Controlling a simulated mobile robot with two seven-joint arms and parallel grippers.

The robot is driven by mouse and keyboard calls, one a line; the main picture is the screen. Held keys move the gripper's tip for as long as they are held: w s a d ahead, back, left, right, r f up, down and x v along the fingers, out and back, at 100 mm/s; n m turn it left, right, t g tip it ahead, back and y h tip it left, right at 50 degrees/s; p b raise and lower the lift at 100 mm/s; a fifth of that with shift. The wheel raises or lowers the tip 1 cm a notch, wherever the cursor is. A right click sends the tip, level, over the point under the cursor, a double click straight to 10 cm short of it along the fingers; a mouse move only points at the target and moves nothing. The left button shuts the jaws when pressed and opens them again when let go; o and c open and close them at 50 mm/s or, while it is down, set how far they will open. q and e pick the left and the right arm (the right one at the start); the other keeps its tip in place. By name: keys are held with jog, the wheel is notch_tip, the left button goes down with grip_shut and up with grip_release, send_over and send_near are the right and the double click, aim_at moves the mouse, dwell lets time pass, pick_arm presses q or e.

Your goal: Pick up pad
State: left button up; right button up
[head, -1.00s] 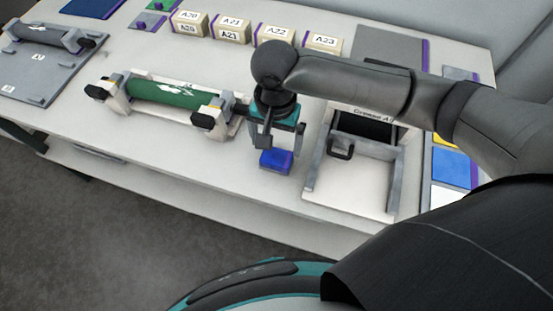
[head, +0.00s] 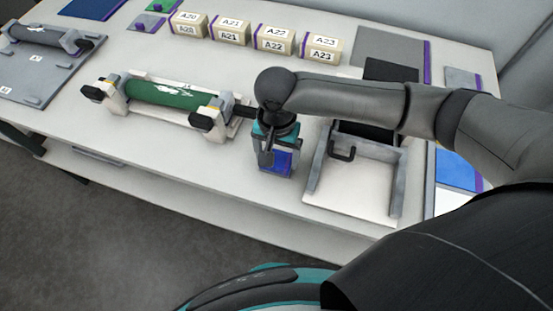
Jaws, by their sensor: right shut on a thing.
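The pad (head: 284,161) is a small blue block near the front of the white table, between the green roll and the open-topped frame. My right gripper (head: 276,172) points down over it and is shut on it, with a finger along each side. The gripper body hides part of the pad. I cannot tell whether the pad still touches the table. My left gripper is not in view.
The green roll (head: 163,94) sits in a cradle just left of the gripper. A grey-walled frame with a black handle (head: 342,153) stands close on the right. Labelled boxes (head: 273,38) line the back. The table's front edge is near.

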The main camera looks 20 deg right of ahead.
aim_at(276, 158)
jog(key=c, duration=0.5)
notch_tip(276, 158, up, 20)
jog(key=p, duration=0.5)
